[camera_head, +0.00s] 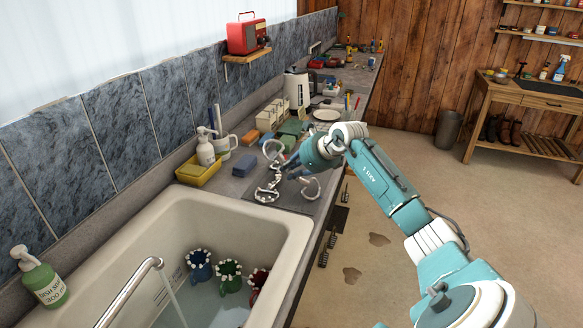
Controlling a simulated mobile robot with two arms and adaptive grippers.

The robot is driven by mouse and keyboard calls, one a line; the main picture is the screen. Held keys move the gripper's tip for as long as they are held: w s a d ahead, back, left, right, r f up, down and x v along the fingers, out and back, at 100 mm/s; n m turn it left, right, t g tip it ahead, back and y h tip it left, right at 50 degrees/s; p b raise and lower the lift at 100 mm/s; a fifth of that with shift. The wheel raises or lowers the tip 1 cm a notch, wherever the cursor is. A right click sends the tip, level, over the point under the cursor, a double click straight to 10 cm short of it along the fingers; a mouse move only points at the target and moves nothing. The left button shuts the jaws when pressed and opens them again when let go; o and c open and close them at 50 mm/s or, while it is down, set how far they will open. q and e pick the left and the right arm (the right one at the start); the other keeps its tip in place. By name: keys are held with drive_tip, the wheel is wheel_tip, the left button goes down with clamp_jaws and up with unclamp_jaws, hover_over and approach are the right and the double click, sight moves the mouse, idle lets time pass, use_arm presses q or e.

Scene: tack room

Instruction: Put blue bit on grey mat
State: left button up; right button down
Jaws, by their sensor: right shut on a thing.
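My right gripper (291,170) reaches in over the counter beside the sink and is shut on a bit, with its fingers pointing down and left. I take this to be the blue bit (311,187). One silver ring shows on each side of the fingers, and the bar between them is mostly hidden by the gripper. The dark grey mat (291,198) lies on the counter under and in front of the gripper. Another silver bit (267,193) lies on the mat's left part. I cannot tell whether the held bit touches the mat. My left gripper is not in view.
The white sink (293,252) with several mugs is in front of the mat. Boxes and a kettle (297,88) crowd the counter behind.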

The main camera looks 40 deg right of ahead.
drive_tip(key=c, duration=1.6)
unclamp_jaws()
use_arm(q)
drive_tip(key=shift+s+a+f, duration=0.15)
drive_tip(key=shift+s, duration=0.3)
